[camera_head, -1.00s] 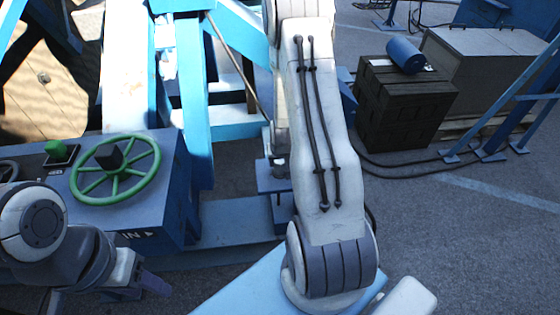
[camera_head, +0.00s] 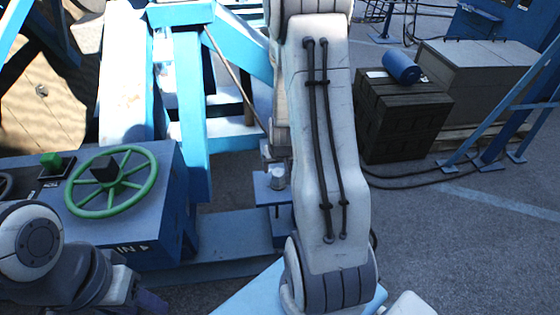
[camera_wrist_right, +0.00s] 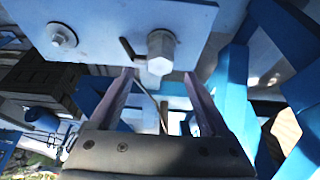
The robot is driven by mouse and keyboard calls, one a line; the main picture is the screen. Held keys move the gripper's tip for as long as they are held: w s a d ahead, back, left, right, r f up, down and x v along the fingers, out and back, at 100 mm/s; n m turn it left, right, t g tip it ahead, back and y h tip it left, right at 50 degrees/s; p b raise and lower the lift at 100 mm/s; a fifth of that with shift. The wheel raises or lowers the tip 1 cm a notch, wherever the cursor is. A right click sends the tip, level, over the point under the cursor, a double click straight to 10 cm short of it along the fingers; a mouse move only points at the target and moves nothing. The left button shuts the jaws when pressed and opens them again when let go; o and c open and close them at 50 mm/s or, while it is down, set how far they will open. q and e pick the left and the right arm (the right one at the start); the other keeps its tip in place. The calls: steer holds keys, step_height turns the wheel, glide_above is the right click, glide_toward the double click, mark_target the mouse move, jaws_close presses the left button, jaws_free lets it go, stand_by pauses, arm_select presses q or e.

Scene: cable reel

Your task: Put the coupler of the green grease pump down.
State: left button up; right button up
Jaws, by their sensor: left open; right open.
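I cannot make out the green grease pump or its coupler in either view. My right gripper (camera_wrist_right: 158,80) is open, its two fingers apart with nothing visibly held between them. Just past its fingertips, a metal hex fitting (camera_wrist_right: 161,50) sits on a pale plate (camera_wrist_right: 105,25). A silver round fitting (camera_head: 278,177) on a small blue bracket (camera_head: 268,195) shows beside that arm. My left gripper (camera_head: 150,302) is open at the lower left, partly cut off by the frame's bottom, below the blue control box.
A green handwheel (camera_head: 110,181) and a green button (camera_head: 51,161) sit on the blue control box (camera_head: 155,230). A blue drum (camera_head: 402,67) lies on a dark crate (camera_head: 402,120) at the right. Open paved floor (camera_head: 450,250) lies at the lower right.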

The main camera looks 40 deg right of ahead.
steer(key=p+v, duration=0.2)
steer(key=v, duration=0.4)
steer(key=s+a+r+n+g+y, duration=0.1)
steer(key=a+r+n+y, duration=0.15)
steer(key=a, duration=0.75)
steer(key=a+r+n+y, duration=0.1)
steer(key=a+r+n, duration=0.3)
steer(key=a, duration=0.7)
steer(key=s+a+r+n+g, duration=0.1)
steer(key=s+a+r+n, duration=0.1)
steer(key=s+a, duration=0.3)
steer(key=s+a+r+n+g, duration=0.1)
steer(key=s+a+r+n, duration=0.2)
steer(key=s, duration=0.8)
steer(key=shift+a+n+g+b, duration=0.45)
steer(key=shift+a+n, duration=0.6)
steer(key=shift+a, duration=0.2)
